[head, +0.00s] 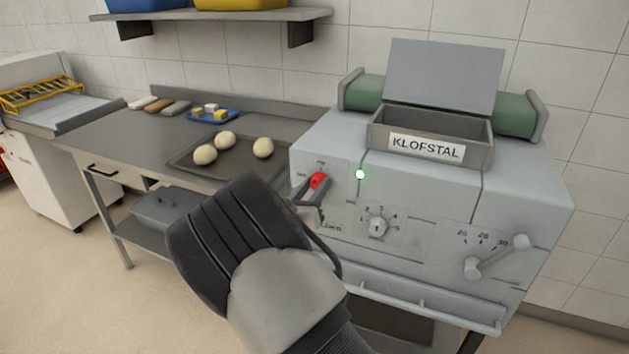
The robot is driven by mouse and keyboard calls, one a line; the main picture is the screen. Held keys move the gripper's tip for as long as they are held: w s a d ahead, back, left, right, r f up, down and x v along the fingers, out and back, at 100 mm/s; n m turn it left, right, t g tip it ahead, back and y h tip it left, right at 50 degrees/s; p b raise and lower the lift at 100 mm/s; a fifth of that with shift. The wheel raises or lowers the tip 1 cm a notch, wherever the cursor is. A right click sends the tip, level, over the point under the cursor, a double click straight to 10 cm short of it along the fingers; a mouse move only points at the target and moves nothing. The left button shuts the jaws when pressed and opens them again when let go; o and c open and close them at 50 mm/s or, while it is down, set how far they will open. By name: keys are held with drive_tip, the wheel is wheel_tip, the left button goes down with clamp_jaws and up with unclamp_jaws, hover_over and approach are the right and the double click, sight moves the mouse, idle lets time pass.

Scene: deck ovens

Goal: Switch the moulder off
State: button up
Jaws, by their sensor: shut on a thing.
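The moulder (405,190) is a grey machine on the right, labelled KLOFSTAL. A red-tipped switch (319,180) sits at the left of its front panel. My gripper (314,196) is at this switch and shut on it, its fingers partly hidden behind my black wrist. A green lamp (360,174) shows lit on the panel right of the switch. The switch markings are too small and partly covered to read for certain. A numbered dial (378,226) and a lever with a scale (497,257) are further right on the panel.
A steel table (110,140) to the left holds a dark tray (190,170) with dough balls and a blue tray (232,118). A rail (430,302) runs along the moulder's lower front. A shelf (215,14) hangs above the table. Open floor lies at lower left.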

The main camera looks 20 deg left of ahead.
drive_tip(key=n+p, duration=0.4)
drive_tip(key=shift+a+r+n, duration=0.1)
drive_tip(key=shift+r+n, duration=0.1)
drive_tip(key=shift+n, duration=0.1)
drive_tip(key=n+p, duration=0.2)
drive_tip(key=n, duration=0.1)
drive_tip(key=shift+n+p, duration=0.3)
drive_tip(key=shift+p, duration=0.05)
drive_tip(key=n+p, duration=0.2)
drive_tip(key=n, duration=0.1)
drive_tip(key=shift+a+f+n, duration=0.1)
drive_tip(key=shift+f+n, duration=0.1)
drive_tip(key=shift+n, duration=0.1)
drive_tip(key=shift+f+n+p, duration=0.15)
drive_tip(key=shift+n+p, duration=0.4)
drive_tip(key=shift+n, duration=1.05)
drive_tip(key=o, duration=1)
drive_tip(key=s, duration=0.5)
drive_tip(key=s+a, duration=0.1)
drive_tip(key=s, duration=1.1)
drive_tip(key=shift+s+a, duration=0.15)
drive_tip(key=shift+s, duration=0.05)
